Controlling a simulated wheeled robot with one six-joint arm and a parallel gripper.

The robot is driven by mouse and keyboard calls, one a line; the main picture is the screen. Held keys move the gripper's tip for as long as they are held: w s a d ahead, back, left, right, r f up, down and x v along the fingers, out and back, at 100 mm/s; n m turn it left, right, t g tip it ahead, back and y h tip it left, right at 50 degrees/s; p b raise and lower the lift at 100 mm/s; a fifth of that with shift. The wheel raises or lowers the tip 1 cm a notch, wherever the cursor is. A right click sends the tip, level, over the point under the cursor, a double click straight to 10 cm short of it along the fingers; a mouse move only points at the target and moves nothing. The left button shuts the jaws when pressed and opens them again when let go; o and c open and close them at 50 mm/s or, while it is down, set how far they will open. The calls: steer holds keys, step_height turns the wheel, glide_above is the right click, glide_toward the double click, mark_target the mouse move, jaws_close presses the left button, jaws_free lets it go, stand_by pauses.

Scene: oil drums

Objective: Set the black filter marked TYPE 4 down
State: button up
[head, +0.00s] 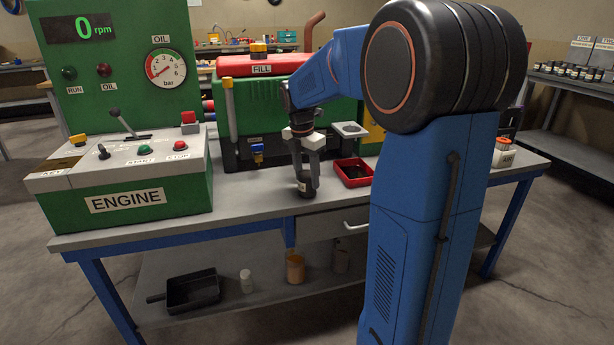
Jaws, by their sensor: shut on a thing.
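My gripper (307,176) points down over the front part of the grey bench top (254,203), left of the red tray. It is shut on a small black filter (306,190) with a pale label. The label is too small to read, so I cannot confirm TYPE 4. The filter is upright and its bottom is at or very close to the bench surface. I cannot tell whether it touches. My fingers hide part of its upper sides.
The green engine (236,120) with a red top stands behind my gripper. A red tray (371,181) is close on the right. The ENGINE control box (123,190) stands on the left. Bare bench lies between that box and the filter. The bench's front edge is near.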

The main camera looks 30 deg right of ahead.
mark_target(304, 174)
steer(key=shift+f, duration=0.1)
steer(key=o, duration=1.3)
step_height(304, 174, up, 11)
steer(key=a, duration=0.1)
steer(key=s+a+m+t, duration=0.1)
steer(key=s+a+m, duration=0.4)
steer(key=s, duration=0.3)
steer(key=s+a+f+m+t, duration=0.1)
steer(key=s+a+f+m, duration=0.2)
steer(key=s, duration=0.4)
steer(key=s+a+f+m+t+y, duration=0.1)
steer(key=s+a+f+m, duration=0.2)
steer(key=s+f+m, duration=0.3)
steer(key=s+a+f+m+t, duration=0.1)
steer(key=s+a+f+m, duration=0.2)
steer(key=s+m, duration=0.3)
steer(key=shift+s+a+f+m, duration=0.2)
steer(key=shift+s+f, duration=0.2)
steer(key=shift+s, duration=0.4)
steer(key=shift+s+a+f+m, duration=0.1)
steer(key=shift+s+a+f, duration=0.2)
steer(key=shift+s, duration=0.5)
steer(key=shift+d, duration=0.1)
